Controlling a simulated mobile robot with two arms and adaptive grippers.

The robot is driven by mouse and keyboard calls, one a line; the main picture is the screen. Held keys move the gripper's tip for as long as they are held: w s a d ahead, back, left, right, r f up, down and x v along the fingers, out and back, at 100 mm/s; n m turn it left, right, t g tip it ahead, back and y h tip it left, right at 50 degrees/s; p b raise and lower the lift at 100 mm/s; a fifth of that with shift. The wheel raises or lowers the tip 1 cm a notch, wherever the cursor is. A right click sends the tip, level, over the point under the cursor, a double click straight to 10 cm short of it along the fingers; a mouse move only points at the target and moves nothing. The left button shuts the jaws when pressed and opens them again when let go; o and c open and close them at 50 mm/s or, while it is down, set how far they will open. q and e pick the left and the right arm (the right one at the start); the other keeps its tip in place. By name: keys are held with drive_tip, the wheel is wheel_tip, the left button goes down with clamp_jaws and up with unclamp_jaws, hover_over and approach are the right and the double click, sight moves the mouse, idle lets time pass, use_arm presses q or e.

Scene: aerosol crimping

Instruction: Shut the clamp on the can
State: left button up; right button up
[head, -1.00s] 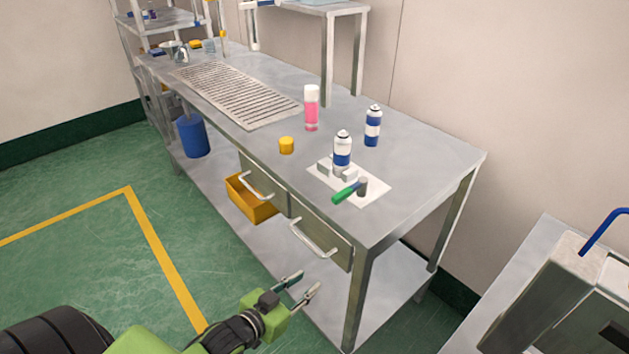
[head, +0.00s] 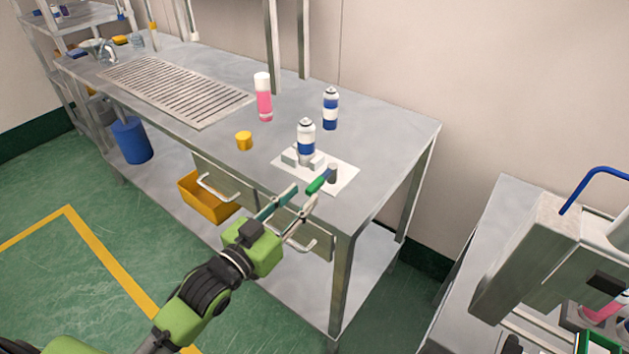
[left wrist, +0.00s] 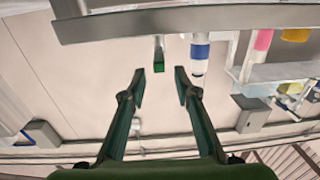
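A white can with a blue band (head: 306,147) stands upright in the grey clamp (head: 290,157) on a white plate (head: 345,172) near the table's front edge. The clamp's green handle (head: 317,184) sticks out towards the front left, from a grey post. My left gripper (head: 303,194) is open and empty, its fingertips close to the handle at the table's front edge. In the left wrist view, the picture is upside down; the handle's green end (left wrist: 158,67) lies beyond and between the open fingers (left wrist: 159,77). The can (left wrist: 200,55) is beside it. Contact with the handle cannot be told.
A second blue-and-white can (head: 330,110), a pink bottle (head: 264,105) and a yellow cap (head: 244,141) stand on the table behind and left. Drawer handles (head: 300,240) stick out below the table edge. A grey machine (head: 530,260) stands at the right.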

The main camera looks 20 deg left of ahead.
sight(308, 191)
use_arm(q)
drive_tip(key=x, duration=0.6)
drive_tip(key=shift+w+d, duration=0.1)
drive_tip(key=shift+w, duration=0.05)
clamp_jaws()
